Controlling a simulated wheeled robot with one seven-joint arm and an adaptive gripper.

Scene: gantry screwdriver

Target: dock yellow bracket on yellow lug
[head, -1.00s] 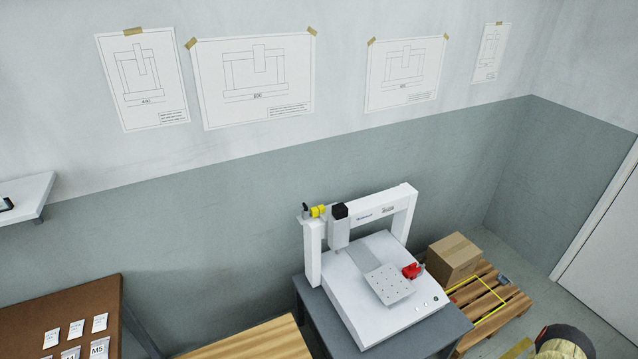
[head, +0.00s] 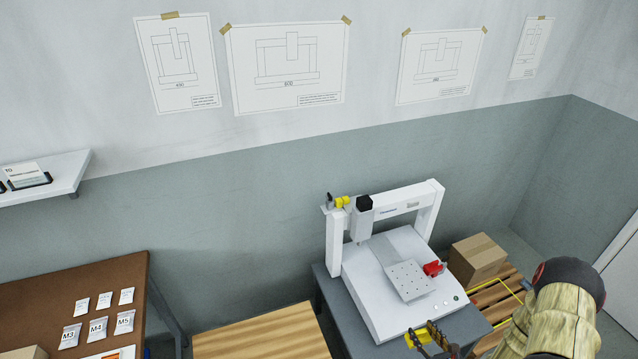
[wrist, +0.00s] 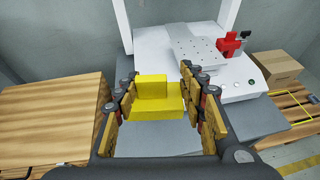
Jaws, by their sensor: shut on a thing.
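The yellow bracket (wrist: 160,104) is a stepped, L-shaped block between the fingers of my gripper (wrist: 158,77) in the wrist view. My gripper is shut on it and holds it in front of the white gantry machine (wrist: 155,50). In the head view my gripper (head: 431,338) is at the bottom edge, at the front of the machine, and the bracket is hard to make out there. The yellow lug (head: 342,202) is a small yellow piece at the top left of the gantry, beside the black-topped head (head: 364,204). The bracket is well apart from the lug.
A red clamp (head: 433,268) sits by the perforated plate (head: 408,279) on the machine. A wooden table (head: 262,335) stands to the left. A cardboard box (head: 477,258) on a pallet stands to the right. A wall shelf (head: 70,172) is at far left.

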